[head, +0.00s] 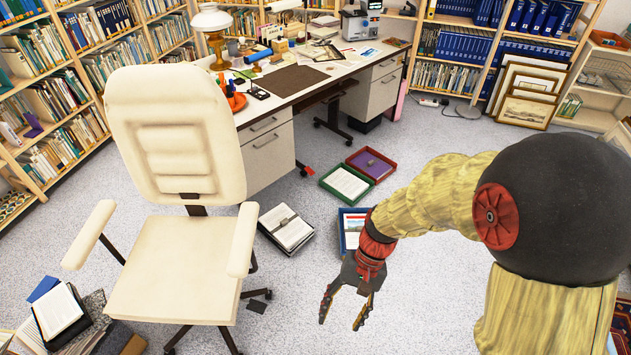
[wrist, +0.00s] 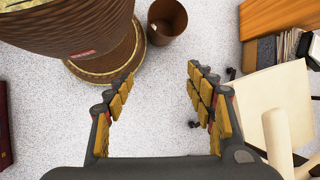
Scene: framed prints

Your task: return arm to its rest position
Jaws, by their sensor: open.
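My gripper (head: 345,307) hangs at the end of my arm (head: 430,200), over the carpet to the right of the cream office chair (head: 170,135). Its two fingers are spread apart with nothing between them. In the wrist view my gripper (wrist: 158,95) is also open and empty, with bare speckled carpet between the fingers. The arm is bent, reaching left from the dark round joint and then down at the wrist.
A desk (head: 315,75) stands at the back with open trays (head: 345,184) on the floor before it. Books lie at lower left. Framed prints (head: 527,95) lean at the back right. The wrist view shows a brown bin (wrist: 166,20) and the chair (wrist: 270,105).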

